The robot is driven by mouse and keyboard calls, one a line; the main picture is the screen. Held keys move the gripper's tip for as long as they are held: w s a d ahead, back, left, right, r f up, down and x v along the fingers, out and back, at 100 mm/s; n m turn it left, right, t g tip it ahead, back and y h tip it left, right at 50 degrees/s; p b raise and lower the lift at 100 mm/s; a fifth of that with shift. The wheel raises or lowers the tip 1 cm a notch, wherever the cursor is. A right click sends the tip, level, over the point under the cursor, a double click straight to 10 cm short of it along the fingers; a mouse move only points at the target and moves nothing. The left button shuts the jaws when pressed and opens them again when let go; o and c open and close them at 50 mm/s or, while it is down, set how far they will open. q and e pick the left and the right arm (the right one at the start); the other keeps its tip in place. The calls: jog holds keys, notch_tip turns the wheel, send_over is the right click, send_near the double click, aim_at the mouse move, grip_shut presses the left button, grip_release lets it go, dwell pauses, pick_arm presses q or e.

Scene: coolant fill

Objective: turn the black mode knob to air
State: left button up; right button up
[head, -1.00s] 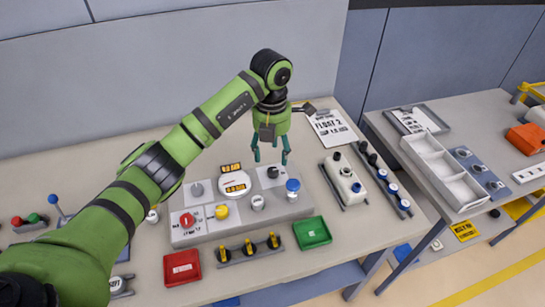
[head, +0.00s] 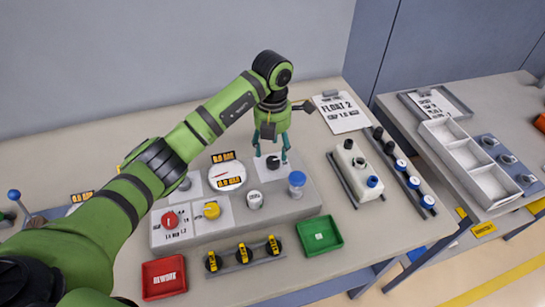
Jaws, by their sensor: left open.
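The black mode knob (head: 273,162) sits on a white plate at the back right of the grey control panel (head: 285,210). My left gripper (head: 271,151) points down with its two teal fingers apart. Its fingertips are at or just above the knob, one to each side in the picture; I cannot tell whether they touch it. No air marking is readable beside the knob. My right gripper is not in view.
A blue-capped container (head: 297,183) stands close to the knob's right. A yellow knob (head: 212,210), a red knob (head: 170,219) and a round gauge (head: 227,176) are left. Red (head: 164,278) and green (head: 319,235) trays lie in front.

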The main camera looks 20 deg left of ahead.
aim_at(272, 160)
pick_arm(q)
notch_tip(272, 160, down, 4)
jog(key=shift+s+r+p, duration=0.1)
jog(key=shift+r+p, duration=0.15)
jog(key=shift+p, duration=0.35)
jog(key=shift+f, duration=0.55)
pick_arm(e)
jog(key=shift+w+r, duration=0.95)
pick_arm(q)
jog(key=shift+c, duration=0.8)
jog(key=c, duration=1)
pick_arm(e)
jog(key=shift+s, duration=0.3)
